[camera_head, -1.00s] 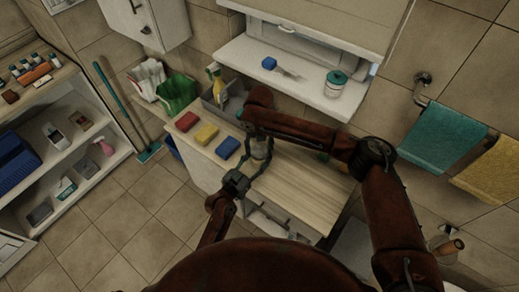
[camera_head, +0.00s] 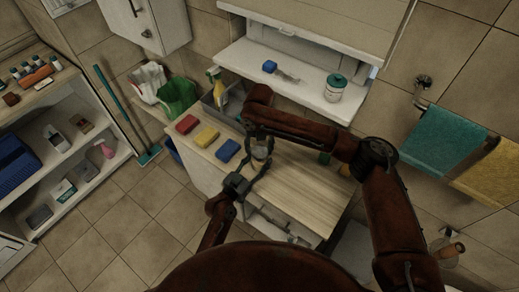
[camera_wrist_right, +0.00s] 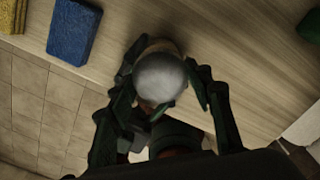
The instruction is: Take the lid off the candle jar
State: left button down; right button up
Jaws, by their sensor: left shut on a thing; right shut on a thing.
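The candle jar (camera_head: 261,153) stands on the wooden counter, partly hidden by both grippers. In the right wrist view its round silver-grey lid (camera_wrist_right: 162,76) faces the camera, and a pale brownish part of the jar (camera_wrist_right: 160,46) shows behind it. My right gripper (camera_head: 261,140) is over the jar from above, shut on the lid. My left gripper (camera_head: 258,168) reaches in from the lower left with its fingers around the jar, shut on it. I cannot tell whether a gap separates lid and jar.
Red (camera_head: 187,124), yellow (camera_head: 206,136) and blue (camera_head: 228,151) sponges lie left of the jar; the blue one is closest. A spray bottle (camera_head: 215,84) stands behind in a grey bin. The wooden counter (camera_head: 300,195) to the right is mostly clear.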

aim_at(259, 152)
jog(key=shift+r, duration=2)
pick_arm(q)
jog(key=c, duration=0.9)
grip_release()
jog(key=shift+c, duration=0.2)
